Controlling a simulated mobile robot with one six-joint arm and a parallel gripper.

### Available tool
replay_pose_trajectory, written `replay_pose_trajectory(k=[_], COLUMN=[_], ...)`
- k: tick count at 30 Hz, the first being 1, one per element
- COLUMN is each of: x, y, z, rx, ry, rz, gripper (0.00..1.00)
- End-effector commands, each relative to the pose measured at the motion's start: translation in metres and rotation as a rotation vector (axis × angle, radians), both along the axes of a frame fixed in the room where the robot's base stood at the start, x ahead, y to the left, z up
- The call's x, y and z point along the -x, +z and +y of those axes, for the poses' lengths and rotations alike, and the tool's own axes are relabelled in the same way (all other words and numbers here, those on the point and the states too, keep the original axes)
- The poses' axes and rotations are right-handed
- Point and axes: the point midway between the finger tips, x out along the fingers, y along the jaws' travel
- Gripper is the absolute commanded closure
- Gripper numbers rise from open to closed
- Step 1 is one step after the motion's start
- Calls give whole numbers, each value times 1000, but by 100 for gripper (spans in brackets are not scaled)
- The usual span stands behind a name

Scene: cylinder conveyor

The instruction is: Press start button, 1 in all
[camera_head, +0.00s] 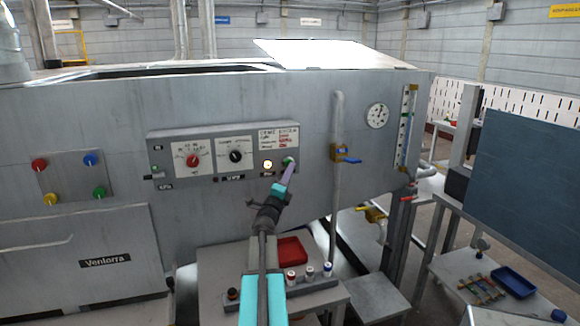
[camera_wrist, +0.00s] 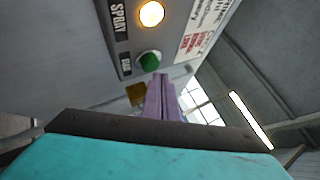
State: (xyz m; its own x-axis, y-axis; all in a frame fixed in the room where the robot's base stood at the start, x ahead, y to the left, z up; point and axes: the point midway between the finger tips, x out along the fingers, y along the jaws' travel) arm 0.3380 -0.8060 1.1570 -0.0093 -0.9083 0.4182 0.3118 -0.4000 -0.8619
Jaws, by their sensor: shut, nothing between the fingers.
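The green button (camera_head: 289,162) is on the right end of the grey control panel (camera_head: 222,178) on the machine front. In the wrist view the green button (camera_wrist: 149,61) shows just beyond the tips of my gripper (camera_wrist: 160,77). My gripper also shows in the head view (camera_head: 289,168), its purple fingers shut and empty, pointing up at the button. The tips are very close to the button; I cannot tell whether they touch it. A lit yellow lamp (camera_head: 268,164) is left of the button and shows in the wrist view too (camera_wrist: 151,13).
The panel has a red knob (camera_head: 193,160) and a black knob (camera_head: 236,156). A vertical pipe (camera_head: 336,130) with a blue-handled valve (camera_head: 350,160) is to the right. A red tray (camera_head: 292,251) and small bottles (camera_head: 309,272) are on a table below.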

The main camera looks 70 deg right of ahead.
Motion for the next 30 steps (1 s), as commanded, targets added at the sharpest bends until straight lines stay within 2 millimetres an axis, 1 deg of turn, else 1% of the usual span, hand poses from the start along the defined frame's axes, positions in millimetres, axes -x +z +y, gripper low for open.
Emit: replay_pose_trajectory(k=[16,30], x=[4,22], y=[0,-1], z=[5,28], rx=[1,1], ry=[-1,-1], rz=[-1,-1], gripper=[100,100])
